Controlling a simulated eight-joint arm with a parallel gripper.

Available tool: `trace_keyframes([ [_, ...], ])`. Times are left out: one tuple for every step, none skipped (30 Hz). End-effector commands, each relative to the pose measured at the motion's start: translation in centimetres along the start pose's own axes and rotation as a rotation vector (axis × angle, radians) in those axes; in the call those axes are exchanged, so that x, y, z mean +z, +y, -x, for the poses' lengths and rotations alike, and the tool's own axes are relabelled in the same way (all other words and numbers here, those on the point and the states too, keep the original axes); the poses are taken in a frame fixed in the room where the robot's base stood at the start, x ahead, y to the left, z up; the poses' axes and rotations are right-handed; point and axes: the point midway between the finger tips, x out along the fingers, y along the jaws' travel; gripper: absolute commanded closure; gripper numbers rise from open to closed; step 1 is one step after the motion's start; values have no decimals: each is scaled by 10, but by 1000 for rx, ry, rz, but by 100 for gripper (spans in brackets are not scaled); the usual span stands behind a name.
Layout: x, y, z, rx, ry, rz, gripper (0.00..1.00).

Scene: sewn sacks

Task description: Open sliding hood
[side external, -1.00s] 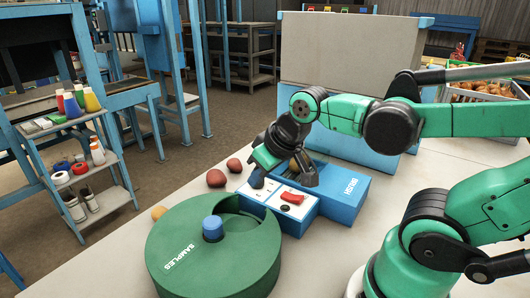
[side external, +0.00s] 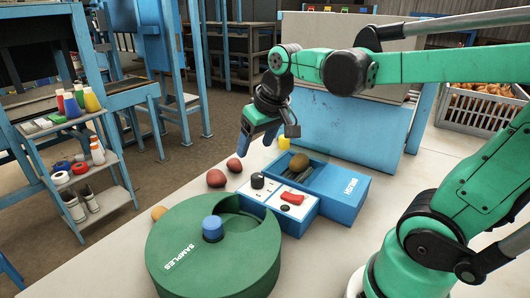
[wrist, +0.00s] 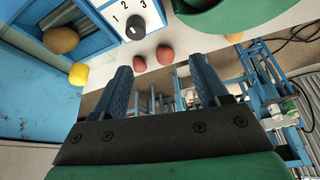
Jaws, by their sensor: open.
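A blue box (side external: 337,207) marked BRUSH stands on the table, with a white control panel at its left end. The blue cover carrying the lettering (side external: 350,187) sits over its right part; I cannot tell for sure that this is the sliding hood. Left of the cover, the slatted interior (side external: 285,175) is uncovered, with a brown ball (side external: 299,162) there. The ball also shows in the wrist view (wrist: 61,40). My gripper (side external: 257,140) is open and empty, raised above and behind the panel. Its spread fingers (wrist: 162,82) show in the wrist view.
The panel has a black knob (side external: 257,181) and a red switch (side external: 293,198). A green SAMPLES drum (side external: 200,265) with a blue knob (side external: 212,228) stands in front. Reddish balls (side external: 235,165) lie left; a yellow object (side external: 284,142) is behind the box.

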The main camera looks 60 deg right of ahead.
Motion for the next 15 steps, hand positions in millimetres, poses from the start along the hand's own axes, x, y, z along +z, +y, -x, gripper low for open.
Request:
trace_keyframes([
  [-15,16,-1,21,-46,-56,32],
  [-21,25,-2,32,-75,-87,32],
  [-29,38,-4,44,-114,-126,32],
  [-35,48,-6,53,-142,-157,32],
  [-40,58,-8,61,-170,-187,32],
  [-45,71,-11,70,-206,-226,32],
  [-49,80,-13,76,-231,-254,32],
  [-51,89,-16,81,-255,-280,32],
  [-54,101,-19,86,-284,-312,32],
  [-56,108,-21,89,-304,-334,32],
  [-56,116,-24,92,-322,-353,32],
  [-57,124,-26,95,-342,-375,32],
  [-58,129,-28,96,-356,-390,32],
  [-58,133,-29,97,-366,-401,32],
  [-58,137,-30,98,-378,-414,32],
])
